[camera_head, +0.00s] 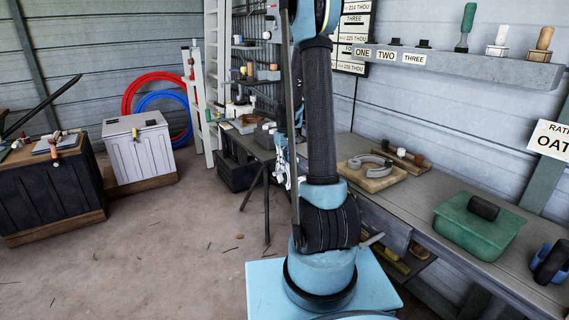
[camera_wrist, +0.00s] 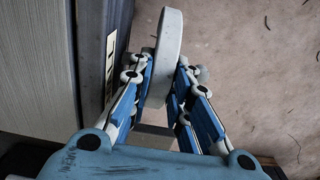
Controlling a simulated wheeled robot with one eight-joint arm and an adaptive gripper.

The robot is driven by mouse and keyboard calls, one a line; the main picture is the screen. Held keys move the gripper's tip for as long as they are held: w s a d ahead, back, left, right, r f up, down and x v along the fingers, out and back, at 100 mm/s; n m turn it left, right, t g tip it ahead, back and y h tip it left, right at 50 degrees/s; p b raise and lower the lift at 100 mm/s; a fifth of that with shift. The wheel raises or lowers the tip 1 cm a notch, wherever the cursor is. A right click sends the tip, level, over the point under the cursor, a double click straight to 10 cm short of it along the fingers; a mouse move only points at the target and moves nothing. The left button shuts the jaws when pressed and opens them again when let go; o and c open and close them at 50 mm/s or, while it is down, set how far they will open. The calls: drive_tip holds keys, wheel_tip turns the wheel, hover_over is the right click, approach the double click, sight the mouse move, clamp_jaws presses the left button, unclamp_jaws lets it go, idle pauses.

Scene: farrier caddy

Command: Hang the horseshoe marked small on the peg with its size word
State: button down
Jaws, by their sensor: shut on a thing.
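In the wrist view my gripper (camera_wrist: 163,88) is shut on a pale grey, thick-edged piece (camera_wrist: 168,40), which I see nearly edge-on. It looks like the horseshoe, but its full outline and any size word are hidden. It is held clear of the floor, beside a dark upright face with a partly visible white label (camera_wrist: 110,60); the whole word cannot be read. The peg is not clearly visible. In the head view my arm hides most of what lies behind it, and the held piece cannot be made out.
A grey horseshoe-shaped piece (camera_head: 371,161) lies on a wooden board on the workbench (camera_head: 425,192). A green box (camera_head: 478,226) stands farther right. A white chest (camera_head: 138,147) and a dark chest (camera_head: 52,190) stand at left. The floor (camera_head: 180,245) between is mostly clear.

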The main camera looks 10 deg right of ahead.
drive_tip(key=shift+f, duration=0.35)
idle(0.7)
drive_tip(key=c, duration=1.4)
unclamp_jaws()
wheel_tip(320, 180, up, 12)
drive_tip(key=shift+f, duration=0.1)
